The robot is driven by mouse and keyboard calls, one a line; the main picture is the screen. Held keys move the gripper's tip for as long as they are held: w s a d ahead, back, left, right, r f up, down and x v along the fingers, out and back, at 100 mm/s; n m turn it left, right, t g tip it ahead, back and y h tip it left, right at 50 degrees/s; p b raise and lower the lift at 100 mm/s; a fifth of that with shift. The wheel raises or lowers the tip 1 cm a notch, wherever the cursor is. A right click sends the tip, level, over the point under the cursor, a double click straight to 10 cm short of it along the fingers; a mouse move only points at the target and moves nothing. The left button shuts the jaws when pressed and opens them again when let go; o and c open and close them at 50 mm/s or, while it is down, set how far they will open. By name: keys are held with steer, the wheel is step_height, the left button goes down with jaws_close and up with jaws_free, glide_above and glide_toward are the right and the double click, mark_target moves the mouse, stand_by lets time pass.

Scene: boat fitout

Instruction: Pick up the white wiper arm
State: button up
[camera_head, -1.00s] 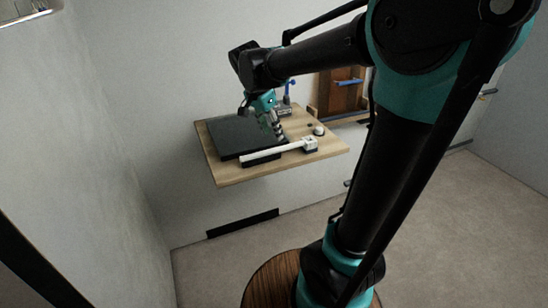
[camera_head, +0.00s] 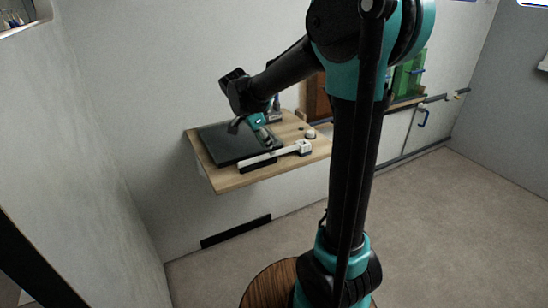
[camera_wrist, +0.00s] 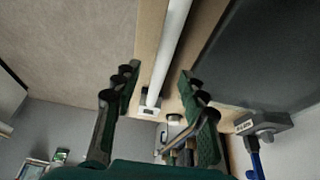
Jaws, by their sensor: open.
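The white wiper arm (camera_head: 278,156) is a long thin bar with a blocky white end at its right. It lies along the front of a wooden wall shelf (camera_head: 238,180), with a dark block under its left part. In the wrist view the wiper arm (camera_wrist: 170,52) runs from the top edge down to its blocky end, seen between my fingers. My gripper (camera_wrist: 158,77) is open and empty, one finger to each side of the bar. In the head view my gripper (camera_head: 270,138) is over the shelf, behind the bar; the fingertips are hard to make out.
A dark flat panel (camera_head: 222,143) lies on the shelf's left, close behind the bar. A small round white-topped item (camera_head: 310,134) sits at the right. A grey clamp-like part with a blue handle (camera_wrist: 262,124) stands at the back. A green panel (camera_head: 408,78) stands farther right.

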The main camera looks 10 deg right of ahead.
mark_target(275, 157)
steer(key=shift+x, duration=3.15)
steer(key=shift+w+d, duration=0.1)
steer(key=shift+w, duration=0.05)
jaws_close()
